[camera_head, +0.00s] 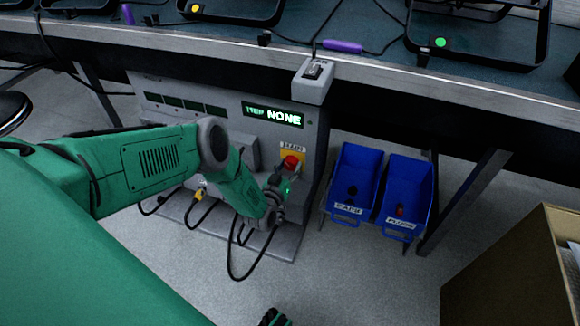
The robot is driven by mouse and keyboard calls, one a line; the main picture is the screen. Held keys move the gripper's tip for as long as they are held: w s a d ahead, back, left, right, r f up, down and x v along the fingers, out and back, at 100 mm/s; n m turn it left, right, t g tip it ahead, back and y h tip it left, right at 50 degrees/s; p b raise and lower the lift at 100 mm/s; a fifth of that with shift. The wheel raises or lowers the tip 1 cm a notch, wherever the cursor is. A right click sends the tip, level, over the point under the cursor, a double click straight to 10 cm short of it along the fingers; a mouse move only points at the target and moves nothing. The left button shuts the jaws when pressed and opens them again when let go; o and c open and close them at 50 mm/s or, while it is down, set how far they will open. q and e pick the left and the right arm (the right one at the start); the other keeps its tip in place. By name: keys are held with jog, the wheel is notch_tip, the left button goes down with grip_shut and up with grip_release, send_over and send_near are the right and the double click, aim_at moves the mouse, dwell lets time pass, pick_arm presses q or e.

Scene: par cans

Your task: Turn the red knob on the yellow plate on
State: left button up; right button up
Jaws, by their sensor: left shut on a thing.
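The red knob (291,161) sits on the yellow plate (292,152) at the right of the grey panel's front, under a "MAIN" label. My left gripper (284,178) reaches in from the left and is shut on the red knob from just below. Its fingers hide the knob's lower part and much of the plate, and the knob's exact angle cannot be read. A dark piece with green at the bottom edge looks like part of my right gripper (273,318); its fingers are mostly out of frame.
The panel display (272,115) reads "TRIP NONE". A grey switch box (314,80) is on the bench edge above. Black cables loop below. A cardboard box (505,265) stands at lower right.

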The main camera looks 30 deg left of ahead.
pick_arm(q)
jog(key=shift+m, duration=0.3)
jog(key=m, duration=0.3)
jog(key=shift+m, duration=0.4)
jog(key=m, duration=0.4)
jog(key=shift+g, duration=0.4)
jog(key=m, duration=0.4)
jog(key=shift+m, duration=0.3)
jog(key=shift+s+r+m+y, duration=0.1)
jog(key=shift+m+y, duration=0.2)
jog(key=shift+m, duration=1.5)
jog(key=o, duration=1.2)
jog(key=shift+c, duration=0.2)
